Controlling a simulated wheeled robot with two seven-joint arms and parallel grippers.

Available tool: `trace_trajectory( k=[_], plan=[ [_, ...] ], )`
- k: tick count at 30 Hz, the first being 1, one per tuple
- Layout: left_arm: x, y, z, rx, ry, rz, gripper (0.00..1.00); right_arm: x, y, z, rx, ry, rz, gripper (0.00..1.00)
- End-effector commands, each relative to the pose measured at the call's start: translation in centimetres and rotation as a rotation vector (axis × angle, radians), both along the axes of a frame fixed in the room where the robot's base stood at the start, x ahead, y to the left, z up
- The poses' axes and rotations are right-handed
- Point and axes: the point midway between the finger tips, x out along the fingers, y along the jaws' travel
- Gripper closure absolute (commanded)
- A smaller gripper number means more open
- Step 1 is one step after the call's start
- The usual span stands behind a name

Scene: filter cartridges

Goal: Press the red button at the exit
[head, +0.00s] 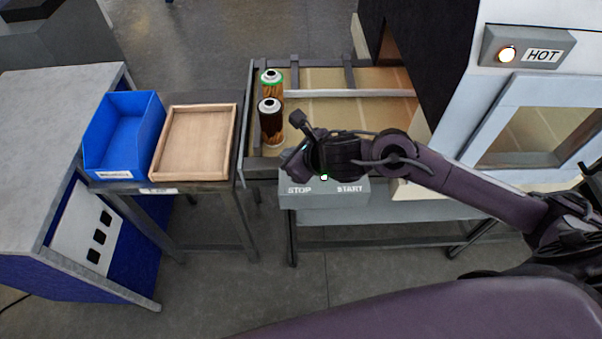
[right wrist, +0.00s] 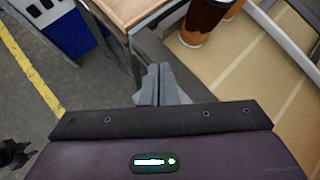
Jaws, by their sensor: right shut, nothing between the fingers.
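The grey control box (head: 325,193) with STOP and START labels stands at the near edge of the conveyor exit. No red button shows; the area above the STOP label is covered by my right gripper (head: 291,166). The gripper is low over the left part of the box, and I cannot tell whether it touches. In the right wrist view its fingers (right wrist: 160,86) are together with nothing between them. My left gripper is not in view.
Two filter cartridges, one green-topped (head: 271,83) and one dark (head: 271,124), stand on the conveyor (head: 330,109) just behind. A wooden tray (head: 233,130) and a blue bin (head: 93,150) sit on the table to the left. An oven with a HOT sign (head: 541,56) stands right.

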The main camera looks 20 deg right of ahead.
Motion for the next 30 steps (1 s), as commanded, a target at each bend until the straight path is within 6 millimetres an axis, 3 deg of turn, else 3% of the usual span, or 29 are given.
trace_trajectory(
  k=[3, 9, 22, 30],
  plan=[
    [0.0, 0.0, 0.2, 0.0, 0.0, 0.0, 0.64, 0.8, -2.2, 0.1, -0.228, -0.077, 0.211, 1.0],
    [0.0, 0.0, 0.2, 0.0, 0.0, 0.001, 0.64, 1.0, -3.8, 0.0, -0.386, -0.123, 0.372, 1.0],
    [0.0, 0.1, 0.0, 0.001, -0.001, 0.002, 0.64, 1.0, -3.8, -0.2, -0.392, -0.125, 0.38, 1.0],
    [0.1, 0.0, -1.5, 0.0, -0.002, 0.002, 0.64, 1.0, -3.7, -2.5, -0.391, -0.123, 0.379, 1.0]
  ],
)
